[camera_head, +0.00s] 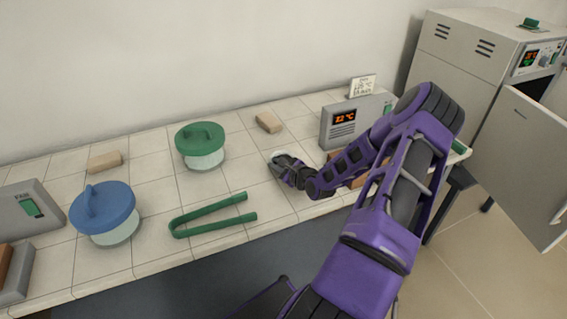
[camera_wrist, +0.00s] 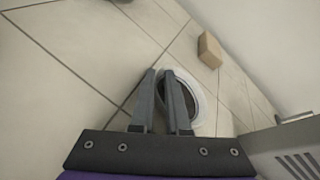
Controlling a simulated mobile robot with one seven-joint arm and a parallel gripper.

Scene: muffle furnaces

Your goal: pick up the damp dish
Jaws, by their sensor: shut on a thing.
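A small round white dish (camera_wrist: 206,104) with dark contents shows in the wrist view, on or just above the tiled bench. My gripper (camera_wrist: 165,74) is shut on the dish's near-left rim, one finger over its inside and one outside. In the head view only a pale edge of the dish (camera_head: 277,155) shows beyond my gripper (camera_head: 283,165), which hides the rest. I cannot tell whether the dish touches the tiles.
A green-lidded jar (camera_head: 201,148), a blue-lidded jar (camera_head: 104,216) and green tongs (camera_head: 212,217) stand or lie left of my gripper. A grey unit with an orange display (camera_head: 345,118) is close on the right. A furnace (camera_head: 462,55) has its door (camera_head: 522,165) open.

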